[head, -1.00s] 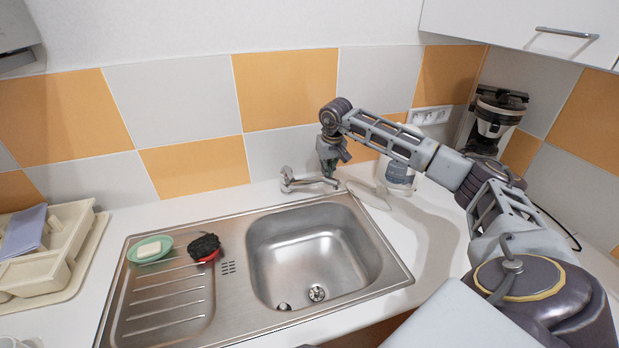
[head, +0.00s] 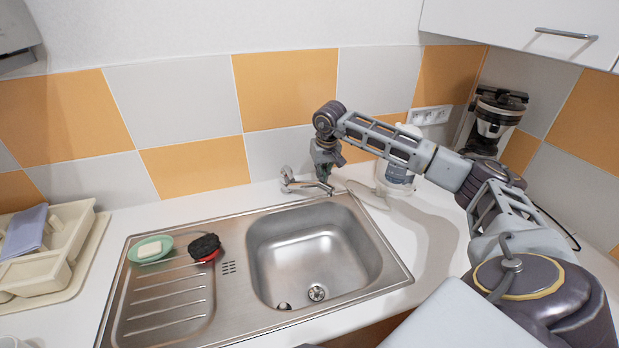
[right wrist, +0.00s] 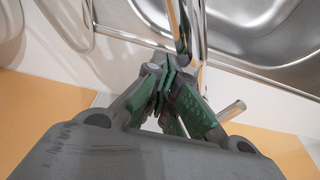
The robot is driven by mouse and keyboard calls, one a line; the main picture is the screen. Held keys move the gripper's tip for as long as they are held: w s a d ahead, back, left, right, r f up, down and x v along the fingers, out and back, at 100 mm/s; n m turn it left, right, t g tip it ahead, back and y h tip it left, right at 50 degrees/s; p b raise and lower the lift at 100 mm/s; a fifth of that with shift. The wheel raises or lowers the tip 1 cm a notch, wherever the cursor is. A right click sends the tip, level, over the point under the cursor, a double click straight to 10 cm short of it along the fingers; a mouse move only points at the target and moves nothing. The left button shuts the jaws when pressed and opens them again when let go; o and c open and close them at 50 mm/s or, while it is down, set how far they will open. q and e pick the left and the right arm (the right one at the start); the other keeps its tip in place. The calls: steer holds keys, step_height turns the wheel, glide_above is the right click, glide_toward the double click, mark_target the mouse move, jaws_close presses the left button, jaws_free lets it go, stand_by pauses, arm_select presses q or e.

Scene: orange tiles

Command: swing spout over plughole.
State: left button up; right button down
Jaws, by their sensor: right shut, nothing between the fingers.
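A chrome tap stands behind the sink, and its spout (head: 312,184) points right and a little forward in the head view, its tip near the back rim of the bowl. The spout also shows in the right wrist view (right wrist: 196,42). The plughole (head: 317,292) is at the front of the steel bowl (head: 345,240). My left gripper is not in view.
A green soap dish (head: 150,250) and a black-and-red scrubber (head: 205,247) sit on the drainer. A cutlery tray (head: 70,245) is at left. A kettle-like jug (head: 398,178) and coffee maker (head: 493,120) stand at right. The bowl is empty.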

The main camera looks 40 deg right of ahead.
mark_target(315, 182)
steer(key=shift+s+a, duration=0.3)
steer(key=shift+a, duration=0.65)
steer(key=shift+s+a, duration=0.25)
steer(key=shift+a, duration=0.65)
steer(key=shift+s+a, duration=0.15)
steer(key=shift+a, duration=0.3)
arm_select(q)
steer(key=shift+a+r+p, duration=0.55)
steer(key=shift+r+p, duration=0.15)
arm_select(e)
steer(key=shift+s+a+r, duration=0.75)
steer(key=shift+a+r, duration=0.2)
steer(key=shift+r, duration=0.1)
